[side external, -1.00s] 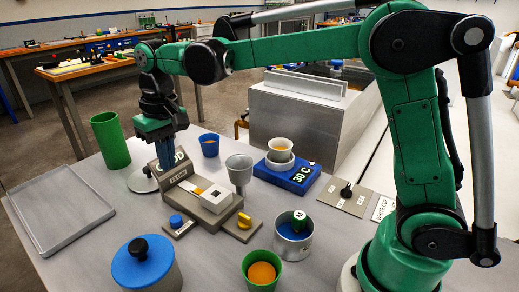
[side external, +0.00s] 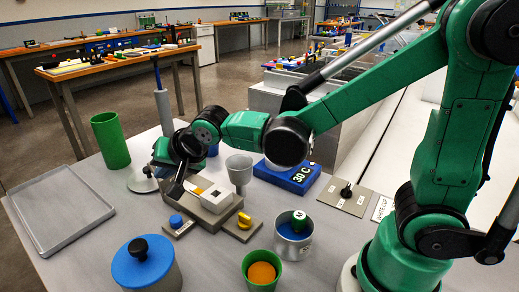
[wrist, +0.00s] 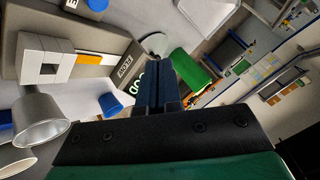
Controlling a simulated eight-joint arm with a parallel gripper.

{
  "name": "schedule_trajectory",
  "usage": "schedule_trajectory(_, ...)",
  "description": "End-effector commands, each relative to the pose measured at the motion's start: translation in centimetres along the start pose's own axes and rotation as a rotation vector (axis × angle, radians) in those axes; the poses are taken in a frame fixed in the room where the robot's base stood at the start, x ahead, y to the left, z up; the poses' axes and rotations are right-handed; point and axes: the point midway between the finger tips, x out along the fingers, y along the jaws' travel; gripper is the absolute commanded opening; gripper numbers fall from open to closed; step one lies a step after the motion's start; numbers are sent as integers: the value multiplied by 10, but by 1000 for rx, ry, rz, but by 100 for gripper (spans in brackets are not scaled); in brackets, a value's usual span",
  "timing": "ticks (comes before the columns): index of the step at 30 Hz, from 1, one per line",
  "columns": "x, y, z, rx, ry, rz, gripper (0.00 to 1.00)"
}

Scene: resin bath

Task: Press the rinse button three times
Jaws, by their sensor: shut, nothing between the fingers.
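A round blue button (side external: 176,219) sits on a small grey plate in front of the grey dispenser-like device (side external: 212,200). The plate's label is too small to read in the side view, so I cannot confirm it is the rinse button. In the wrist view a blue button (wrist: 97,4) shows at the top edge beside a cut-off label.
A blue-lidded pot (side external: 146,262), an orange-filled green cup (side external: 262,273) and a metal pot (side external: 293,240) stand in front. A funnel (side external: 239,170) and green cylinder (side external: 110,140) are nearby. A tray (side external: 62,213) lies left.

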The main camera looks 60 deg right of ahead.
Motion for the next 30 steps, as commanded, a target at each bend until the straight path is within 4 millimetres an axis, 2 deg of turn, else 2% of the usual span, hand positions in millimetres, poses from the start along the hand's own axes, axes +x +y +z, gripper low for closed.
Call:
schedule_trajectory(8,8,5,5,-1,-1,2,0)
schedule_trajectory(21,49,35,35,-1,-2,2,0)
schedule_trajectory(30,61,45,44,-1,-2,2,0)
